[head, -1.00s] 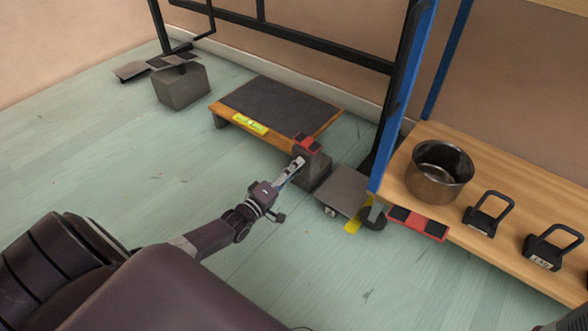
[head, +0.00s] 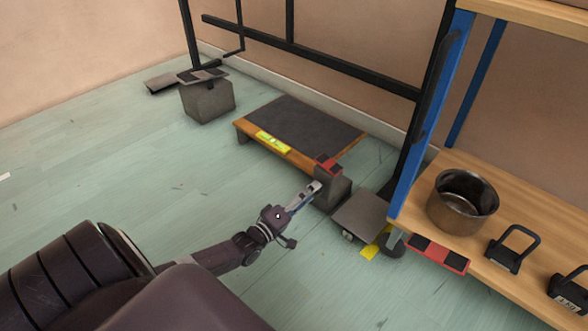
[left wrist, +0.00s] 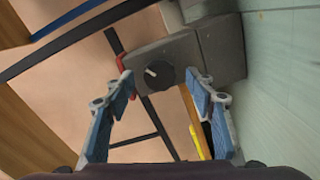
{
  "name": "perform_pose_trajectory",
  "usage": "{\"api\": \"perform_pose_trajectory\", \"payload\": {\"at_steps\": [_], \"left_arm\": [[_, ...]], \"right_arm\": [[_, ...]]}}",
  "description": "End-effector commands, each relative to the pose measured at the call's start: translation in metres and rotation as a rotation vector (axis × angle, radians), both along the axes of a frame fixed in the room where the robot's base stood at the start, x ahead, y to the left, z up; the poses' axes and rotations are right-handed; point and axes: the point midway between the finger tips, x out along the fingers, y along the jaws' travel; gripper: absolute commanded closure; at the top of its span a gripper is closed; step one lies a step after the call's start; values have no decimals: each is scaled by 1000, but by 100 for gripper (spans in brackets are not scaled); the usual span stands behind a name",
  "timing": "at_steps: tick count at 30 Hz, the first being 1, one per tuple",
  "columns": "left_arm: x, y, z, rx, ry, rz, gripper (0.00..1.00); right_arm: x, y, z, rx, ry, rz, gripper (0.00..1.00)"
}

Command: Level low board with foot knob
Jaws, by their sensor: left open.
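The low board (head: 303,120) has a wooden edge and a dark top, and lies on the floor near the back wall. A yellow spirit level (head: 272,142) sits along its front edge. A grey block (head: 333,192) stands at its right front corner below a red and black piece (head: 328,165). In the left wrist view, a round dark foot knob (left wrist: 159,75) with a pale pointer mark shows on the grey block (left wrist: 220,45). My left gripper (head: 315,187) is open; its blue-padded fingers (left wrist: 159,82) lie either side of the knob, with gaps visible. The knob is hidden in the head view.
A wooden shelf (head: 480,205) on a blue post (head: 420,120) stands at right, holding a metal pot (head: 462,203) and black-handled weights (head: 512,250). A grey plate (head: 360,215) lies beside the block. A concrete cube (head: 208,102) stands at back left.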

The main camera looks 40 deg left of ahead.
Motion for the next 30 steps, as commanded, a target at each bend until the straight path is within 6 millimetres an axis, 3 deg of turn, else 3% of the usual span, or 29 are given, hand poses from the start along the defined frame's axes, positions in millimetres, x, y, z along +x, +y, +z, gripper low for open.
{"api": "perform_pose_trajectory", "payload": {"at_steps": [9, 15, 30], "left_arm": [[-64, 5, -2, 2, 4, 0, 50], [-89, 8, 0, 2, 1, -1, 50], [-97, 8, 0, 2, 1, 0, 50]], "right_arm": [[-1, 0, 0, -2, -2, 0, 100], [-1, 0, 0, -2, -2, 0, 100], [-1, 0, 0, -1, -2, 0, 100]]}}
